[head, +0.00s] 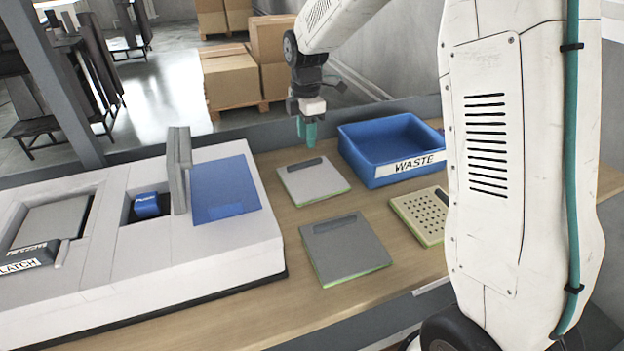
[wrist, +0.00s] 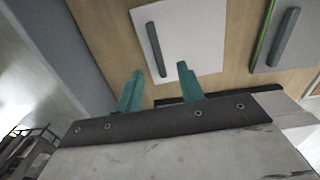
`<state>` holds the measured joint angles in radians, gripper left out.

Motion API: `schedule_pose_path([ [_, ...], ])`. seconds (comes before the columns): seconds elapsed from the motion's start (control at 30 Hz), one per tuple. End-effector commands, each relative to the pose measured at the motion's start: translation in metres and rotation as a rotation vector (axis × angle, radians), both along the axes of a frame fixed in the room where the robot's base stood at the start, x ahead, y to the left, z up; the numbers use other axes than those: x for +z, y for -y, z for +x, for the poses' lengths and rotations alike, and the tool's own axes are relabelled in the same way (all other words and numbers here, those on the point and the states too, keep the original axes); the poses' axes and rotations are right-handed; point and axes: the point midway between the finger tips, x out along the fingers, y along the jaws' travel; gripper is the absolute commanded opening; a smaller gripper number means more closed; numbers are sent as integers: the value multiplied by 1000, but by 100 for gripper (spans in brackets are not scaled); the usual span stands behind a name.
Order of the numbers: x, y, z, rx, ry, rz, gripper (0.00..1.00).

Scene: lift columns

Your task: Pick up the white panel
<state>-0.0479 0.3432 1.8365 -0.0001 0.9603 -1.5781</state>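The white panel (head: 313,188) lies flat on the wooden table, with a dark bar handle along its far edge and a green lower edge. In the wrist view the white panel (wrist: 195,45) shows beyond the fingertips, with its dark handle (wrist: 156,48) between the two finger lines. My gripper (head: 307,132) hangs above the far side of the panel, pointing down. In the wrist view my gripper (wrist: 160,70) has its two teal fingers apart with nothing between them. It appears clear of the handle.
A blue WASTE bin (head: 365,165) stands just right of the panel. A grey panel (head: 345,262) lies nearer, and a perforated panel (head: 425,214) lies to the right. A white console (head: 225,240) with a blue plate (head: 224,190) and an upright grey plate (head: 180,170) fills the left.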

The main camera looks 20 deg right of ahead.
Motion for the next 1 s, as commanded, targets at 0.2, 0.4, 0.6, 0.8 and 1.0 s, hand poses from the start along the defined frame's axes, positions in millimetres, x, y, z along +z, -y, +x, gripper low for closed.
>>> schedule_pose_path([
  [0.2, -25, 0, 3, 21, -5, 0, 38],
  [0.4, -50, -3, 4, 19, -4, 0, 38],
  [0.6, -76, -4, 5, 18, -4, 0, 38],
  [0.8, -81, -4, 5, 19, -2, 0, 38],
  [1.0, -81, -5, 5, 18, -2, 0, 13],
])
